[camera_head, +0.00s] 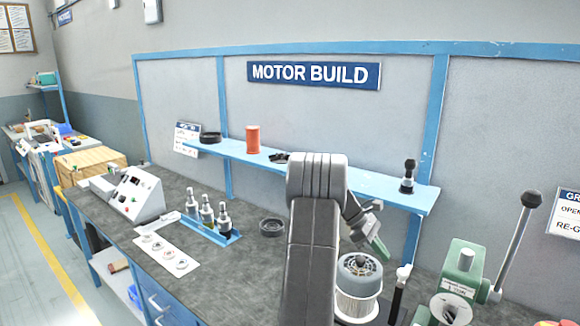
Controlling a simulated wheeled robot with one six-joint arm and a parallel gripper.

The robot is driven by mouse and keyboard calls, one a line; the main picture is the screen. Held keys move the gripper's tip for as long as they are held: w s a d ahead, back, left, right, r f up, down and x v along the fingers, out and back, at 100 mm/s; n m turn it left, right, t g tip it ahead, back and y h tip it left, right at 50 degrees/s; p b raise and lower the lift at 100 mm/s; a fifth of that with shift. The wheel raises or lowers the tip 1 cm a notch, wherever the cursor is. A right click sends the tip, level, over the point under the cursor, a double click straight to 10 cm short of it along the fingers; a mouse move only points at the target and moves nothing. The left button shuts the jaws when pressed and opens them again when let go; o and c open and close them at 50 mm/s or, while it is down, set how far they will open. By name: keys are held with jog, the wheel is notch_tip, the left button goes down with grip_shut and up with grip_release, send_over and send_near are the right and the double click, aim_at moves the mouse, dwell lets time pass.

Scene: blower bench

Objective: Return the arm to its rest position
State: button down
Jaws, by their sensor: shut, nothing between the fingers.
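My arm (318,235) rises from the bottom of the head view, bends at the top and hangs down to the right. My gripper (379,249) is partly hidden behind the arm and points down and to the right, with green at its tip. It is shut and empty. It is in front of the back panel, close above a white cylindrical part with a grey top (358,268). I cannot tell whether they touch.
A green press with a long lever (464,272) stands at the right. A blue shelf (330,178) runs behind the arm.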

jog(key=d+f, duration=0.1)
jog(key=d, duration=0.1)
jog(key=d+f, duration=0.1)
jog(key=f, duration=0.1)
jog(key=shift+s+d+f+p, duration=0.2)
jog(key=shift+s+d+p, duration=0.1)
jog(key=shift+s+d, duration=0.1)
jog(key=s+a+b+v, duration=0.1)
jog(key=b+v, duration=0.1)
jog(key=v, duration=1.2)
jog(key=shift+s+d+f+n+t+h+b, duration=0.2)
jog(key=shift+s+d+f+n+t+b, duration=0.7)
jog(key=shift+f, duration=0.75)
jog(key=shift+s+d+f+n+t+h+b, duration=0.2)
jog(key=shift+s+d+f+n+t+b, duration=0.45)
jog(key=shift+s+d+f+n+b, duration=0.7)
jog(key=shift+s+d+f+n+t+h+b, duration=0.2)
jog(key=shift+s+d+f+n+t+b, duration=0.45)
jog(key=shift+f, duration=1.3)
